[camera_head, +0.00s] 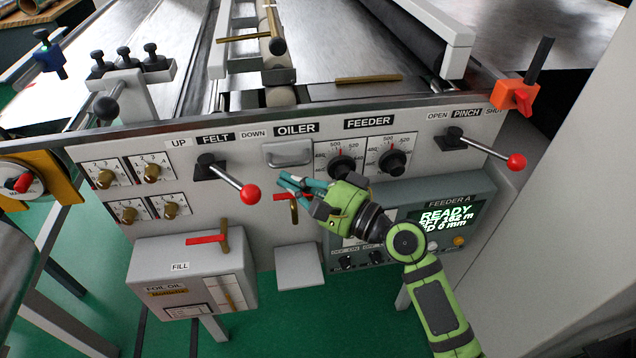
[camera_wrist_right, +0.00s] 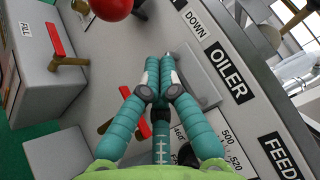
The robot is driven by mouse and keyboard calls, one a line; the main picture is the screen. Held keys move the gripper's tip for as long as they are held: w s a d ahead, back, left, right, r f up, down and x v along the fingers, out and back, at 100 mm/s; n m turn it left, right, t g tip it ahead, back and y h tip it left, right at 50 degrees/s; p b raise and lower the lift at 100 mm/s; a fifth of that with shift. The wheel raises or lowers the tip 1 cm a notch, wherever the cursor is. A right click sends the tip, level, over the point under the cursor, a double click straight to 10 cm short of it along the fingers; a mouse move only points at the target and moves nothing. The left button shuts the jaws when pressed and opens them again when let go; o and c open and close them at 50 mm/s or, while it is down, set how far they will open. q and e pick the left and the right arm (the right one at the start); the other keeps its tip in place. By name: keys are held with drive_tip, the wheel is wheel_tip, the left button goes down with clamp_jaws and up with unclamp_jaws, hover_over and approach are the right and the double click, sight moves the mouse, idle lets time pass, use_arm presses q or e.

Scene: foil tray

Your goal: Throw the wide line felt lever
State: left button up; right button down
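The felt lever (camera_head: 228,180) stands out from the grey panel under the FELT label (camera_head: 215,138). Its black base (camera_head: 207,168) is at the left, and its arm slants right and down to a red ball (camera_head: 250,194), on the DOWN side. The ball also shows at the top of the right wrist view (camera_wrist_right: 110,8). My right gripper (camera_head: 284,183) has teal fingers just right of the ball, apart from it in the head view. In the wrist view its fingertips (camera_wrist_right: 160,78) lie close together with nothing visible between them. My left gripper is out of view.
A similar pinch lever (camera_head: 485,147) with a red ball is at the right. The oiler flap (camera_head: 288,154), a small red-handled valve (camera_head: 288,198) and feeder dials (camera_head: 342,165) are close to my right gripper. A foil oil box (camera_head: 190,265) is below left.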

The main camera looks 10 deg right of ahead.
drive_tip(key=shift+s+a+r+p, duration=0.15)
drive_tip(key=shift+s+a+p, duration=0.05)
drive_tip(key=shift+s+a, duration=0.35)
drive_tip(key=shift+s+a+r+p, duration=0.2)
drive_tip(key=shift+s+a, duration=0.25)
drive_tip(key=shift+a, duration=0.15)
drive_tip(key=shift+f, duration=0.1)
